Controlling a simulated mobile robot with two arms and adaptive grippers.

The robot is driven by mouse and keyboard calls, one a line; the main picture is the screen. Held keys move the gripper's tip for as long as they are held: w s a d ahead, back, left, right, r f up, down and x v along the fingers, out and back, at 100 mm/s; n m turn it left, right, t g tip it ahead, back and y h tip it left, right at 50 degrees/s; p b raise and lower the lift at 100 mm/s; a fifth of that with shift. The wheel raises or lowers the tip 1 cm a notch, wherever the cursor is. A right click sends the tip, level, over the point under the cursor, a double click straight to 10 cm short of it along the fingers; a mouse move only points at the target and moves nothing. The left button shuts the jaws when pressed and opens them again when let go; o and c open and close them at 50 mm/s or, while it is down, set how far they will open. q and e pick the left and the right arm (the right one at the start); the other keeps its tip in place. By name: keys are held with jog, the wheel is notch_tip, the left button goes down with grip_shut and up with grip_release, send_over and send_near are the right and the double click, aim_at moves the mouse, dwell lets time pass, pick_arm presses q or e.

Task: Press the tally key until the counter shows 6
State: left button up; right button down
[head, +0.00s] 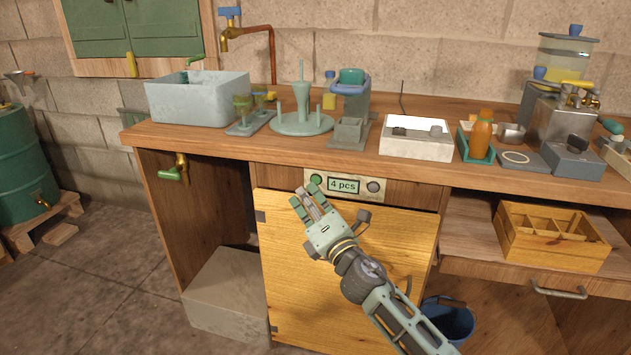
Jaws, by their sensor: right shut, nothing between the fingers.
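The counter (345,186) is a small panel set in the front of the bench below the worktop, and its display reads "4 pcs". A round green key (316,180) sits left of the display and a round grey knob or key (374,187) sits right of it. Which of them is the tally key is not labelled legibly. My right gripper (306,192) is shut and empty, its fingertips just below and left of the green key. I cannot tell whether they touch it. My left gripper is not in view.
A yellow wooden cabinet door (290,270) lies behind my right arm, under the counter. The worktop (240,148) above carries a grey basin (197,100), a green stand (302,120), a white tray (415,147) and an orange bottle (481,135). A divided wooden box (545,250) stands right.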

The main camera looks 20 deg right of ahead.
jog(key=shift+w, duration=0.1)
dwell(0.3)
jog(key=shift+w+d, duration=0.2)
jog(key=shift+w, duration=0.05)
jog(key=shift+w+d, duration=0.25)
jog(key=shift+w, duration=0.1)
dwell(0.7)
jog(key=shift+s, duration=0.1)
jog(key=shift+s+a, duration=0.45)
jog(key=shift+s, duration=0.15)
jog(key=s+a, duration=0.1)
jog(key=s, duration=0.1)
jog(key=s+a+p, duration=0.1)
jog(key=s, duration=0.1)
jog(key=shift+a, duration=0.4)
